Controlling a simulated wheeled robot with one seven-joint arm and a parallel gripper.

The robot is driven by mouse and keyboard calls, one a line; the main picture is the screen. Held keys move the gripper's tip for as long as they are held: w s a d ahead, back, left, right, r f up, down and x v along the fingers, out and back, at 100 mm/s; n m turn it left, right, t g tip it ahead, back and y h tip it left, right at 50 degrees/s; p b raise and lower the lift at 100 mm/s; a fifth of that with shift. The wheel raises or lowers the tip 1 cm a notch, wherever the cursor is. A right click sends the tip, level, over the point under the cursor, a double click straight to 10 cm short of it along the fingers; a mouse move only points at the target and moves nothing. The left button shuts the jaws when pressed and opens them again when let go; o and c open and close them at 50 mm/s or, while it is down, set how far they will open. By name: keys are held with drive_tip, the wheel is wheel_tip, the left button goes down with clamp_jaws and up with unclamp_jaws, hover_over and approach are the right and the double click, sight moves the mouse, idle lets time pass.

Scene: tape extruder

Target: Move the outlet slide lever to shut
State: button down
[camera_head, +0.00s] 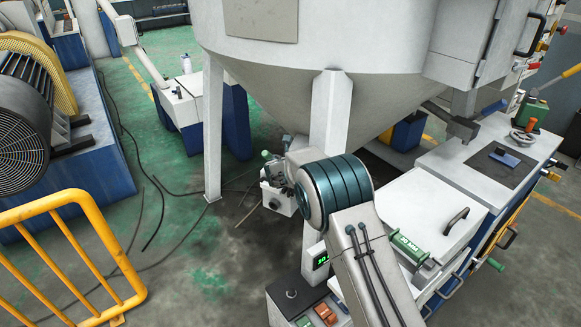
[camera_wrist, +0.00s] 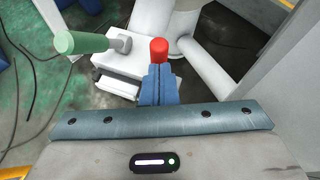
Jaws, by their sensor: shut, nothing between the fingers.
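The hopper outlet has a white box (camera_wrist: 120,68), which also shows in the head view (camera_head: 278,198) below the big cone. A green-handled lever (camera_wrist: 82,42) sticks out to the left from a grey mount on the box; its green end (camera_head: 267,155) shows small in the head view. A red knob (camera_wrist: 158,50) stands right at the tips of my gripper (camera_wrist: 157,76). The blue fingers are together with nothing between them. I cannot tell whether they touch the red knob, or which of the two handles is the outlet slide lever. My arm hides part of the outlet in the head view.
The grey hopper cone (camera_head: 320,85) hangs above, with a white support leg (camera_head: 331,115) close by. A white machine top (camera_head: 425,215) lies to the right. A yellow railing (camera_head: 95,250) and cables on the green floor are at left.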

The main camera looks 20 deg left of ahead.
drive_tip(key=shift+w+d+r, duration=0.15)
drive_tip(key=shift+w+r, duration=0.05)
drive_tip(key=shift+r, duration=0.15)
drive_tip(key=b+v, duration=0.3)
drive_tip(key=v, duration=1)
drive_tip(key=shift+d+f, duration=0.15)
drive_tip(key=shift+d, duration=0.1)
